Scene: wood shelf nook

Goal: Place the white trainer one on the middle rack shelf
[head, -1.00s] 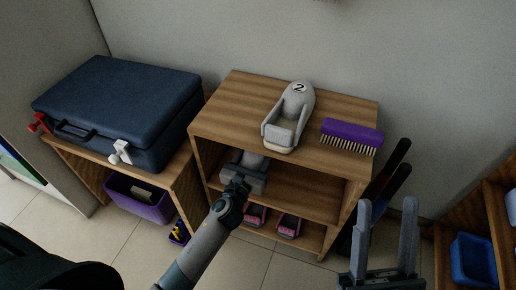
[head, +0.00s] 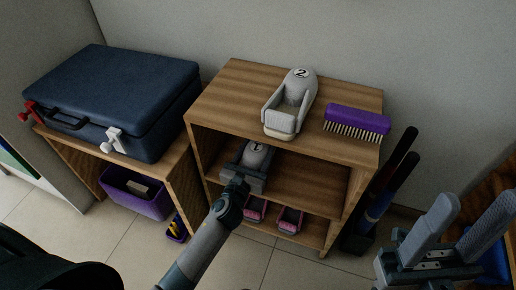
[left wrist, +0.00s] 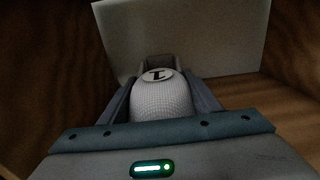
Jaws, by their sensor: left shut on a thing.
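The white trainer one (head: 258,153), with a "1" on its toe, is inside the rack at the left part of the middle shelf (head: 310,187). My left gripper (head: 246,170) reaches into that opening and is shut on the trainer. In the left wrist view the trainer (left wrist: 161,98) sits between the two fingers, toe toward the camera; its underside is hidden, so I cannot tell whether it touches the shelf. My right gripper (head: 462,228) is at the lower right, its fingers apart and empty.
White trainer two (head: 290,103) and a purple brush (head: 357,121) stand on the rack's top. Pink shoes (head: 290,218) are on the bottom shelf. A blue suitcase (head: 115,95) lies on the left cabinet. The middle shelf's right part is clear.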

